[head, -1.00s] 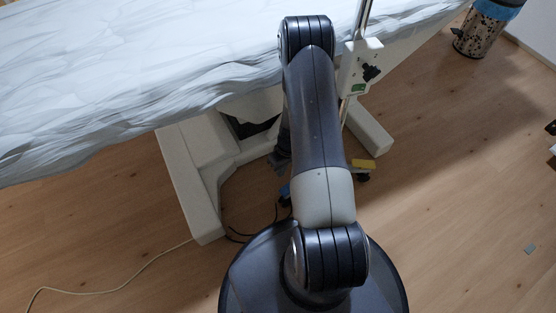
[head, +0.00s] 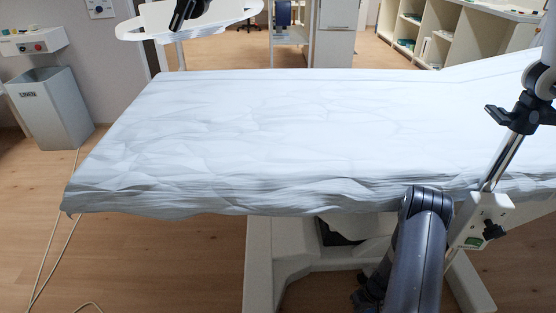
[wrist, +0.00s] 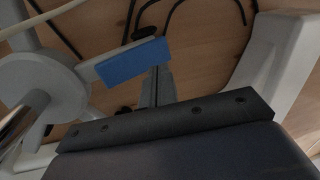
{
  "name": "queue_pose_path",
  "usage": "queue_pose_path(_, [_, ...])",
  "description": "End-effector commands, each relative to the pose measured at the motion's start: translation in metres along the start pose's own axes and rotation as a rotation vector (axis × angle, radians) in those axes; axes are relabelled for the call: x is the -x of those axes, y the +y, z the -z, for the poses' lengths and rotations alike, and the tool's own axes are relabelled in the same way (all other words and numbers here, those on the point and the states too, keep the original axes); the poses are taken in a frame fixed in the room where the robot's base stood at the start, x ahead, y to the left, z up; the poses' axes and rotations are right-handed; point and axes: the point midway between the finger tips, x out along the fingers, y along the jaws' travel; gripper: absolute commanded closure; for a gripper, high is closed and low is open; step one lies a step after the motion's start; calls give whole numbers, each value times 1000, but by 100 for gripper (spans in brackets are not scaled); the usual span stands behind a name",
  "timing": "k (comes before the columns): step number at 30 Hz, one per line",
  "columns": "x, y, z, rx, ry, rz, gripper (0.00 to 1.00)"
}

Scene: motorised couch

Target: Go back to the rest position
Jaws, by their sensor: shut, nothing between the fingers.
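My gripper (wrist: 158,82) shows in the wrist view as a narrow dark pair of fingers beyond a dark bar with screws. The fingers are shut with nothing between them. In the head view my dark arm (head: 420,255) stands at the lower right, in front of the couch (head: 265,120). A dark part of my arm shows low to its left, and the gripper itself cannot be made out there.
The couch's pale base (head: 262,265) and a control box (head: 481,220) on a metal pole are close to my arm. Dark cables (wrist: 175,15) lie on the floor. A grey bin (head: 50,108) stands far left. The wooden floor (head: 170,255) at lower left is mostly clear.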

Motion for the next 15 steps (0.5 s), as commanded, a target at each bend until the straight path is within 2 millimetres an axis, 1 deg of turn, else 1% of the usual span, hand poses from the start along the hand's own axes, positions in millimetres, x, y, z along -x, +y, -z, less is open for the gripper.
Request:
queue_pose_path(1, [6,0,-2,-2,-1,1,100])
queue_pose_path(2, [6,0,-3,-2,-1,0,100])
queue_pose_path(6, [25,1,-2,-2,2,-2,100])
queue_pose_path(9, [34,1,-2,-1,2,-2,100])
queue_pose_path(15, [40,1,-2,-1,0,0,100])
